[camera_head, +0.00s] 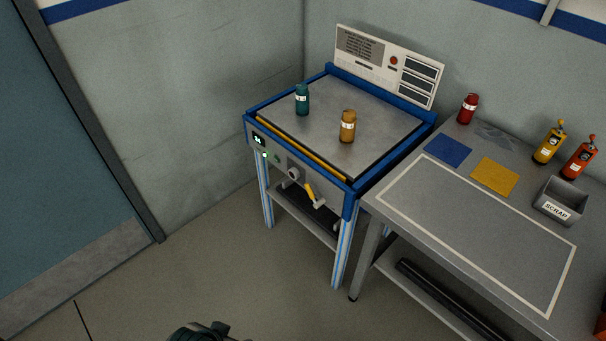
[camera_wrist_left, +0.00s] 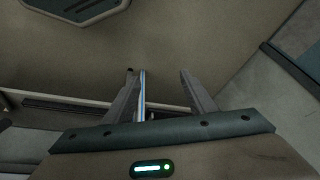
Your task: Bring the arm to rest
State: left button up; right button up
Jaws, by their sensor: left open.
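My left gripper (camera_wrist_left: 157,74) shows in the left wrist view with its two fingers apart and nothing between them. Open floor and a blue-and-white table leg (camera_wrist_left: 142,92) show beyond the fingers. In the head view only a dark part of my arm shows at the bottom edge, left of the middle, well short of the machine and the bench. My right gripper is in neither view.
A blue-framed machine table (camera_head: 259,108) carries a teal bottle (camera_head: 302,100) and an amber bottle (camera_head: 348,127). A grey bench (camera_head: 480,235) on the right holds a red bottle (camera_head: 467,108), a scrap bin (camera_head: 560,202) and other bottles. Floor in front is clear.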

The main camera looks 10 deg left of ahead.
pick_arm(q)
jog(key=d+f+t+b, duration=0.1)
jog(key=f+b, duration=0.3)
jog(key=f, duration=1.4)
jog(key=d+f+t+h+b, duration=0.1)
jog(key=d+f+b, duration=0.3)
jog(key=f, duration=1.5)
jog(key=shift+w+m+t+h, duration=0.3)
jog(key=shift+t, duration=0.4)
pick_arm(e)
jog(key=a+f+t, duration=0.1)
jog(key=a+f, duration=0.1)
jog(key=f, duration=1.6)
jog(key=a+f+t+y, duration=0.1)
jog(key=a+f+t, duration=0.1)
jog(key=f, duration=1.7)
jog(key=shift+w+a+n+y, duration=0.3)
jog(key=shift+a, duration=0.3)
